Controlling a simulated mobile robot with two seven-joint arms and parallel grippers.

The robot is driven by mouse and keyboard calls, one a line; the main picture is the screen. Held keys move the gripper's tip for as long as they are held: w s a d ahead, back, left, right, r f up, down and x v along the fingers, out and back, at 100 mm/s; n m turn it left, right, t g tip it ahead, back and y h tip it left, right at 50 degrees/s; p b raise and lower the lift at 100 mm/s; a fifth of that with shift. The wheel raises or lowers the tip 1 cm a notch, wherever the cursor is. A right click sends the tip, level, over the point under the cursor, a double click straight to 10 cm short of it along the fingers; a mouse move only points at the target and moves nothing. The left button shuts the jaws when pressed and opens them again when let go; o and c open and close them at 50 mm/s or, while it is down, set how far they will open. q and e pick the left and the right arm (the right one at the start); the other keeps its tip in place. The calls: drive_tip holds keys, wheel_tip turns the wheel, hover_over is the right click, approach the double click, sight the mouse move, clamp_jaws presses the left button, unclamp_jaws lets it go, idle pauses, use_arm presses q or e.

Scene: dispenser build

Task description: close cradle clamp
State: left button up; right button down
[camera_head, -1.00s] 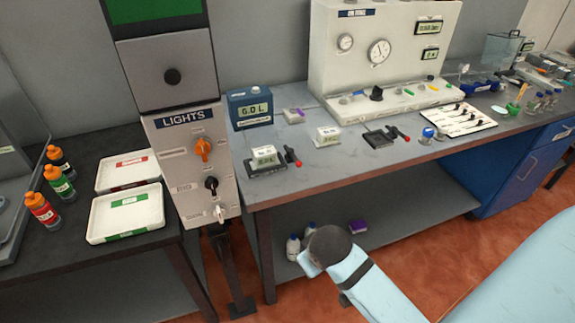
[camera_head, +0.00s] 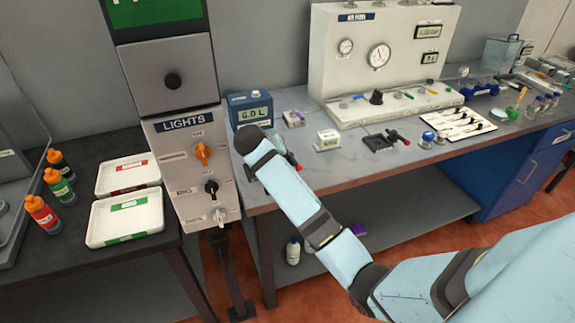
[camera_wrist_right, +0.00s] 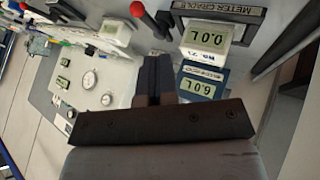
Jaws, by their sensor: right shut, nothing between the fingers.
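The meter cradle (camera_wrist_right: 235,11) shows at the top of the right wrist view, with its label strip. A small white meter (camera_wrist_right: 207,36) sits at it, its display lit. The cradle's clamp lever has a red knob (camera_wrist_right: 137,9) and a dark shaft; the red knob also shows in the head view (camera_head: 291,159). My right gripper (camera_wrist_right: 156,60) is shut and empty, its fingertips just short of the lever's dark base in the wrist view; contact cannot be told. In the head view my right forearm hides most of this cradle and my fingers. My left gripper is not in view.
A blue display box (camera_head: 250,108) stands behind the cradle. Another white meter (camera_head: 328,140) and a second cradle with a red-tipped lever (camera_head: 379,142) stand to the right. The lights panel (camera_head: 190,165) stands close on the left. The bench front is clear right of my arm.

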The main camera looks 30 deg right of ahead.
sight(292, 159)
drive_tip(key=x, duration=1)
drive_tip(key=shift+f+p, duration=0.1)
drive_tip(key=shift+p, duration=0.2)
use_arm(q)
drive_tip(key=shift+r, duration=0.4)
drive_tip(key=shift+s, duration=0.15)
